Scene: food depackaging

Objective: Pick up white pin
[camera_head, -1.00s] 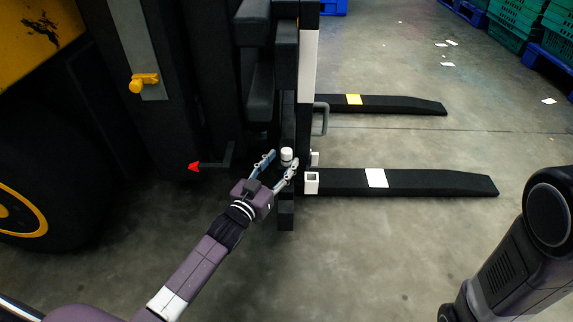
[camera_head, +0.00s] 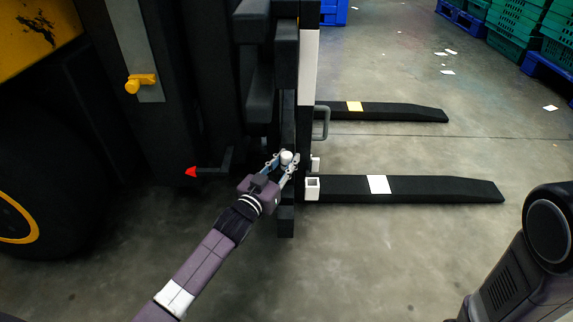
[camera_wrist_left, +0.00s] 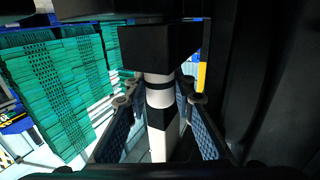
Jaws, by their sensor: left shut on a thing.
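The white pin (camera_head: 286,157) is a short white cylinder at the dark upright frame of a forklift. In the left wrist view the pin (camera_wrist_left: 160,96) stands upright between my fingers, white with a dark band. My left gripper (camera_head: 285,162) is shut on the pin, with one finger on each side of it; the blue finger pads also show in the left wrist view (camera_wrist_left: 160,112). The pin's lower end is hard to make out against the dark and white parts below it. My right gripper is not in view; only part of my right arm shows at the lower right.
Two black forks, one with a white patch (camera_head: 379,184) and one with a yellow patch (camera_head: 354,106), extend right. A white square socket (camera_head: 312,188) and grey handle (camera_head: 322,122) are near the gripper. A red-tipped lever (camera_head: 192,171) lies left. Green crates (camera_head: 516,27) stand far right.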

